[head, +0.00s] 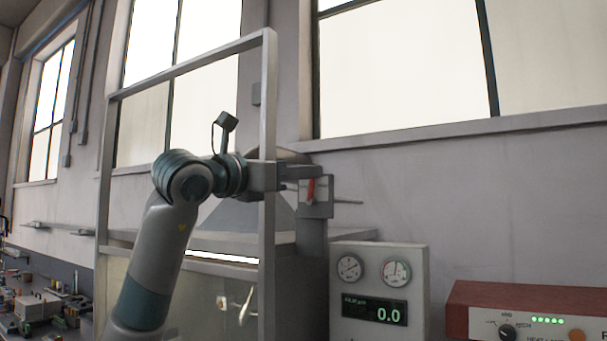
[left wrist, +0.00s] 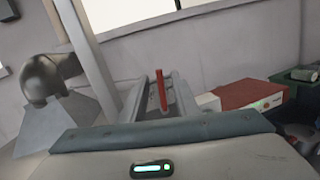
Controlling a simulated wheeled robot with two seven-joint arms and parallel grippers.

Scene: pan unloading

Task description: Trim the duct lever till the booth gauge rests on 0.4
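The duct lever (head: 311,190) is a short red handle on a grey bracket (head: 322,208) by the duct. It also stands upright in the left wrist view (left wrist: 161,90). My left gripper (head: 312,172) is at the lever, its fingers pointing right. In the left wrist view the fingers (left wrist: 160,98) look apart, with the lever between them and gaps beside it. Whether a finger touches the lever is unclear. The booth gauge (head: 337,325) is a pale box with two round dials and a green display reading 0.0. My right gripper is not in view.
A grey frame post (head: 268,120) stands close beside my left wrist. A grey hood (head: 232,218) is behind the arm. A red control box (head: 480,296) with a knob and green lights is at lower right. A cluttered bench (head: 38,305) is at far left.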

